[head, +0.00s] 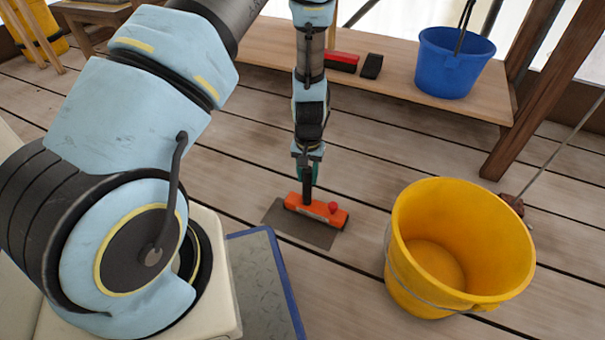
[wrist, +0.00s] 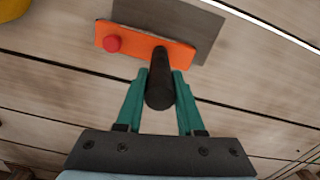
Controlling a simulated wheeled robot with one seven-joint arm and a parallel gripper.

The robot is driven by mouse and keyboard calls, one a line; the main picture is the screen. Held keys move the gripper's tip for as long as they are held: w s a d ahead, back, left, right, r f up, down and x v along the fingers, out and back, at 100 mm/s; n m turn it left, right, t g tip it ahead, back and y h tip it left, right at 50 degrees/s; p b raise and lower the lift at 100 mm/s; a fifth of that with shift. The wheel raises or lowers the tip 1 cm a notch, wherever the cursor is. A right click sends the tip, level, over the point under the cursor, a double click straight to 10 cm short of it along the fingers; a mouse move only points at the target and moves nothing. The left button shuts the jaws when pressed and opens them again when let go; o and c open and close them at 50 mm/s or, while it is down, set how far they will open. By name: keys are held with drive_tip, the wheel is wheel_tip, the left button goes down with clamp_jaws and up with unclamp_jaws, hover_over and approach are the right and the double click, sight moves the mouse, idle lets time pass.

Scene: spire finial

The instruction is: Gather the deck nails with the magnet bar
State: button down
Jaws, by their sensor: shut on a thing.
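The magnet bar (head: 300,205) is an orange block with a red knob and an upright black handle. It also shows in the wrist view (wrist: 140,42). My gripper (head: 308,174) points down with its green fingers shut on the black handle; in the wrist view the fingertips (wrist: 160,78) are on either side of it. The bar is over a flat dark grey sheet (head: 287,228) on the deck; I cannot tell whether it touches it. No deck nails can be made out in either view.
A yellow bucket (head: 410,270), seemingly empty, stands on the deck to the right. A blue bucket (head: 449,70), a red-and-black block (head: 342,62) and a small black block (head: 372,66) are on a wooden bench (head: 400,90) behind. A blue-edged grey panel (head: 258,285) is at the front.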

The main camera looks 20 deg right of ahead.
drive_tip(key=shift+s+a, duration=3.05)
drive_tip(key=shift+s, duration=0.1)
drive_tip(key=shift+r+p, duration=2.65)
drive_tip(key=shift+r, duration=0.25)
